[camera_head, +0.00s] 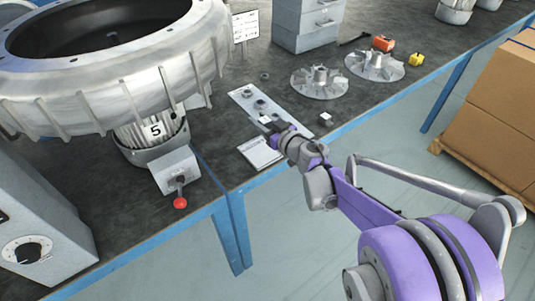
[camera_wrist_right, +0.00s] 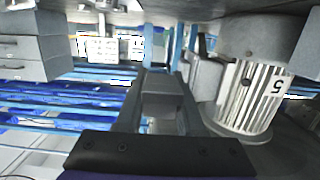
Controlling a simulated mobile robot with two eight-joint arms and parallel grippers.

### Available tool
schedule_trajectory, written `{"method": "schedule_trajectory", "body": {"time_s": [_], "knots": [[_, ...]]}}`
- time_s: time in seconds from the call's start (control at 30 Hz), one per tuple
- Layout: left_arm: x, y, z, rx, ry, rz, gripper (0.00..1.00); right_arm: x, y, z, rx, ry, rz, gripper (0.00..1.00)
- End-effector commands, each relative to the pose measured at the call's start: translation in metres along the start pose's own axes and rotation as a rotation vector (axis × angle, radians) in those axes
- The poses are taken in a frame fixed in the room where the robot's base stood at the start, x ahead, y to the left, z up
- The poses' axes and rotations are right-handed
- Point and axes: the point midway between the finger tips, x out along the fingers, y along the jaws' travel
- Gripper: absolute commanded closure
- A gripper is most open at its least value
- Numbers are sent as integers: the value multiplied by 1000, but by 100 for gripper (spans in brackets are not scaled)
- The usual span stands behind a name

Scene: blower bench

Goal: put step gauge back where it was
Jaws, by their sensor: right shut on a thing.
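My right gripper (camera_head: 275,128) reaches in from the lower right of the head view, low over the bench by the pale strip. In the right wrist view the gripper (camera_wrist_right: 160,115) has its two dark fingers on either side of a grey block, taken as the step gauge (camera_wrist_right: 162,95). It is shut on this block. In the head view the gripper mostly hides the block, and I cannot tell whether it touches the bench. My left gripper is not in view.
The pale strip (camera_head: 244,96) carries several rings. A white pad (camera_head: 260,153) lies near the bench edge, and a small labelled block (camera_head: 325,119) sits right of the gripper. Two impellers (camera_head: 320,82) (camera_head: 376,65) lie farther back. The large blower (camera_head: 110,80) stands left.

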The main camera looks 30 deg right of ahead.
Motion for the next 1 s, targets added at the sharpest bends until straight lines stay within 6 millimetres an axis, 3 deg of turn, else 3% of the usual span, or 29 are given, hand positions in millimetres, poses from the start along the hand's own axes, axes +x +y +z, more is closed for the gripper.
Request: {"method": "schedule_trajectory", "body": {"time_s": [0.23,0.47,0.7,1.0], "knots": [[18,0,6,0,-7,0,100,8,2,45,0,-1,3,100],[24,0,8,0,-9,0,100,10,2,64,0,0,3,100],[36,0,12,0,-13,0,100,15,2,96,0,0,3,100],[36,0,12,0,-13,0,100,14,1,97,0,0,2,100]]}}
